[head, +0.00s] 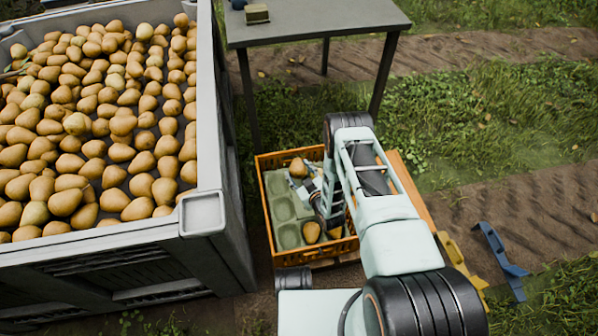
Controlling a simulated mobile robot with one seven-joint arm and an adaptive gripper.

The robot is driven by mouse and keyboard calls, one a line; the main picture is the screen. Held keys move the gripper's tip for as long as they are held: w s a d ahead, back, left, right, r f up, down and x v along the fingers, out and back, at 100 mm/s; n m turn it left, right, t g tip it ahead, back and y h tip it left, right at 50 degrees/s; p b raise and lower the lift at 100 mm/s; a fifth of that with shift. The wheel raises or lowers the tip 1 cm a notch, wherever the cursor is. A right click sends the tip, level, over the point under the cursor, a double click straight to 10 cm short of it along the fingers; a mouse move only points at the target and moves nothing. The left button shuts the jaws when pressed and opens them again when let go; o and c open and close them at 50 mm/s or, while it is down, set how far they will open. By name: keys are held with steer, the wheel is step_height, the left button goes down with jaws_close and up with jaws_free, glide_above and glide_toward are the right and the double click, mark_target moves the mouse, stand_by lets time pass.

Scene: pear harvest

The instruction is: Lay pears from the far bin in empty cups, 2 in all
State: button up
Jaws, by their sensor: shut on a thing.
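The far bin (203,120) is a large grey bin at the left, heaped with brown-yellow pears (122,125). An orange crate (262,215) stands right of it, holding a grey-green cup tray (283,188). Empty cups show along the tray's left side. One pear (298,167) shows at the tray's back, and another pear (311,232) lies near the front. My gripper (318,203) is low over the crate and shut on a pear, which my gripper and arm largely hide. The crate's right part is hidden behind my arm.
A grey table (315,18) with a small olive box (257,14) stands behind the crate. A blue bracket-like object (500,262) lies on the soil at right. The bin's high wall rises close to the crate's left.

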steer(key=shift+f+b, duration=1.05)
steer(key=shift+f, duration=0.05)
steer(key=shift+f, duration=0.75)
stand_by(0.4)
steer(key=o, duration=1.4)
